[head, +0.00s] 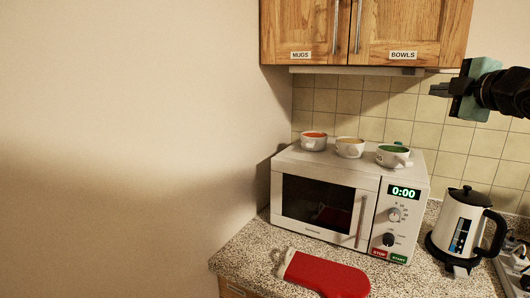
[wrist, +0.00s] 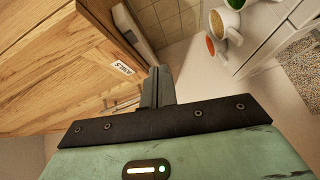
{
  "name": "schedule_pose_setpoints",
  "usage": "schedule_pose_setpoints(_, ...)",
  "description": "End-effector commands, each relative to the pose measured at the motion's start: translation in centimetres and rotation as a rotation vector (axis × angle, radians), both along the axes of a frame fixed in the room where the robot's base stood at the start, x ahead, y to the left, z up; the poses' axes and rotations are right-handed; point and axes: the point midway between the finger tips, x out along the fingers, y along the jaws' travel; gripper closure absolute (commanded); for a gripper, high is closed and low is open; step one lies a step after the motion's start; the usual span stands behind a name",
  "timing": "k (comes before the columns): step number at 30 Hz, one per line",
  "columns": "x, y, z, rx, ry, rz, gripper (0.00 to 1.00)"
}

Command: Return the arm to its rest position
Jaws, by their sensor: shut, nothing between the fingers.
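My gripper (head: 437,90) is at the upper right of the head view, in the air in front of the tiled wall and just below the right end of the wooden cupboard (head: 420,25). Its fingers are shut with nothing between them and point left. In the wrist view the closed fingers (wrist: 157,87) show at the middle, beyond the green gripper body. The cupboard also shows in the wrist view (wrist: 60,60), close on the left side. The gripper is apart from the microwave (head: 322,230) and the cups on it.
Three cups stand on the microwave: red-filled (head: 313,145), orange-filled (head: 348,152) and green-filled (head: 392,160). A white and black kettle (head: 459,222) stands right of it. A red oven mitt (head: 335,276) lies on the speckled counter (head: 242,256). The left side by the wall is free.

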Motion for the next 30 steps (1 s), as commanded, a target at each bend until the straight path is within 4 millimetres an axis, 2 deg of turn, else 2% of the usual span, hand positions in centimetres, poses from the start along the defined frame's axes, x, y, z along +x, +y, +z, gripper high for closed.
schedule_pose_setpoints(1, 0.4, 2.7, -2.0, 0.078, 0.066, 0.002, 1.0)
schedule_pose_setpoints(4, 0.0, 8.1, -6.7, 0.254, 0.237, -0.029, 1.0)
schedule_pose_setpoints(8, -2.9, 14.7, -12.9, 0.433, 0.484, -0.088, 1.0)
schedule_pose_setpoints(11, -6.6, 19.2, -17.3, 0.526, 0.679, -0.147, 1.0)
schedule_pose_setpoints(14, -11.5, 23.1, -21.2, 0.582, 0.875, -0.221, 1.0)
schedule_pose_setpoints(15, -13.7, 24.4, -22.6, 0.594, 0.951, -0.256, 1.0)
schedule_pose_setpoints(19, -21.1, 27.3, -26.2, 0.599, 1.178, -0.379, 1.0)
schedule_pose_setpoints(21, -24.7, 28.1, -27.4, 0.583, 1.276, -0.443, 1.0)
schedule_pose_setpoints(24, -28.7, 28.7, -28.5, 0.557, 1.373, -0.519, 1.0)
schedule_pose_setpoints(27, -31.0, 28.8, -28.9, 0.538, 1.427, -0.568, 1.0)
schedule_pose_setpoints(30, -31.9, 28.9, -29.1, 0.529, 1.447, -0.588, 1.0)
